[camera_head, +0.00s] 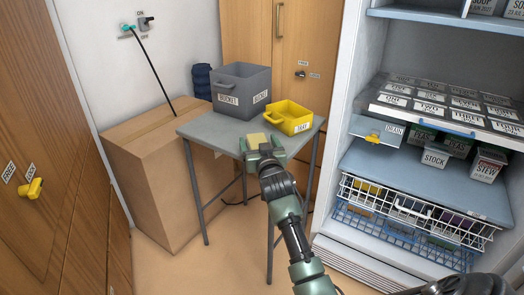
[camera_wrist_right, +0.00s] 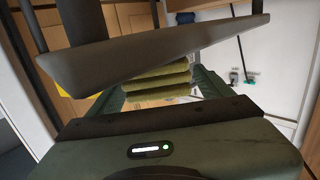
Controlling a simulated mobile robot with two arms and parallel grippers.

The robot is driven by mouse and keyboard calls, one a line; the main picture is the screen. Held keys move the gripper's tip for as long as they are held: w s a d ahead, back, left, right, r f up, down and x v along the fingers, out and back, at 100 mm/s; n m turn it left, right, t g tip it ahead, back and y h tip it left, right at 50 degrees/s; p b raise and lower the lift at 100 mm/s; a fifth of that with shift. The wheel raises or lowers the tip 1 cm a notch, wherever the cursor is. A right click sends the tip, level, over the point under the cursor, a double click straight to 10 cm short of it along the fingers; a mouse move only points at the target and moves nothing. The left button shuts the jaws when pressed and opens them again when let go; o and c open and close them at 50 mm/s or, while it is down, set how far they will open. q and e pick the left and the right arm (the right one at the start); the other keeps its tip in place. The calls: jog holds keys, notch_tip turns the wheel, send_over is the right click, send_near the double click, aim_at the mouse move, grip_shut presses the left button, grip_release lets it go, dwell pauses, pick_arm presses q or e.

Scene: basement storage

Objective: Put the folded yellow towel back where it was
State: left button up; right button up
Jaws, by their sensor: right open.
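The folded yellow towel (camera_head: 256,139) shows at the front part of the grey table, just beyond my right gripper (camera_head: 262,148). In the right wrist view the towel (camera_wrist_right: 157,80) shows as stacked folds between the open green fingers. I cannot tell whether the fingers touch it, and the gripper hides part of it in the head view. My left gripper is not in view.
The grey table (camera_head: 213,131) also holds a grey bucket (camera_head: 240,92) and a yellow tray (camera_head: 289,118). A cardboard box (camera_head: 150,170) stands left of it. An open fridge (camera_head: 345,160) with shelves and a wire basket (camera_head: 415,215) is at right. Floor shows in front.

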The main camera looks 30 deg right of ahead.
jog(key=v, duration=0.3)
jog(key=shift+s+a+r+p, duration=0.15)
jog(key=shift+s+p, duration=0.1)
jog(key=shift+p, duration=0.15)
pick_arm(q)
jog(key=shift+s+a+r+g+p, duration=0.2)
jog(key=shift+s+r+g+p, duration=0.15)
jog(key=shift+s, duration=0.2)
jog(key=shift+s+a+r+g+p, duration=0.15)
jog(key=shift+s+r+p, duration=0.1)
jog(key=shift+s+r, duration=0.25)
pick_arm(e)
jog(key=s+a+f+n+g+y, duration=0.2)
jog(key=s+a+f+g, duration=0.2)
jog(key=s, duration=0.9)
jog(key=s+a+f+n+g+y, duration=0.2)
jog(key=s+a+f+g, duration=0.2)
jog(key=s+a+f, duration=0.5)
jog(key=s+a+f+n+g+y, duration=0.2)
jog(key=s+a+f+g, duration=0.2)
jog(key=s, duration=1.2)
jog(key=a+f, duration=0.3)
jog(key=shift+s+a+f+g+y, duration=0.25)
jog(key=shift+s+a+g+y, duration=0.05)
jog(key=shift+s+a+y, duration=0.1)
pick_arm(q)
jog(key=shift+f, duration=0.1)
